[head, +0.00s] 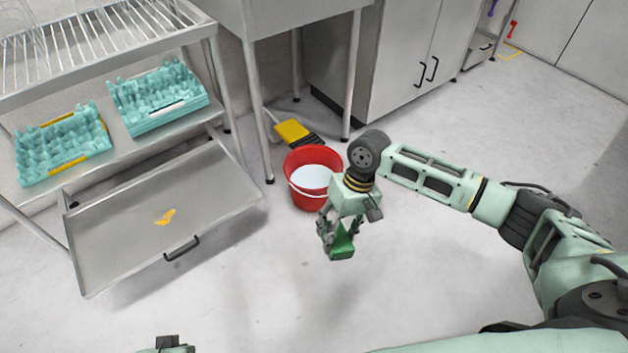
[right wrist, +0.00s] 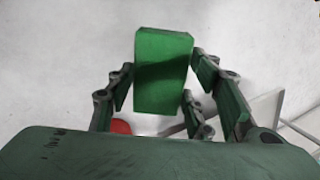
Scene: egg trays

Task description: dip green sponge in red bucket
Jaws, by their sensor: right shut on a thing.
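The red bucket (head: 304,198) stands upright on the floor below the metal sink stand in the head view, with a pale surface inside and a thin handle. A bit of the bucket (right wrist: 121,127) also shows at the lower edge in the right wrist view. My right gripper (head: 338,240) is shut on the green sponge (head: 342,252). It holds the sponge in the air in front of the bucket, not over its opening. In the right wrist view the sponge (right wrist: 163,70) sticks out between the fingers. My left gripper does not show clearly; only a dark piece shows at the bottom edge.
A yellow dustpan (head: 292,132) lies on the floor behind the bucket, between the stand's legs. At left, an open drawer (head: 120,235) has a yellow stain on it. Teal egg trays (head: 160,128) sit on a metal shelf above. The floor at front is clear.

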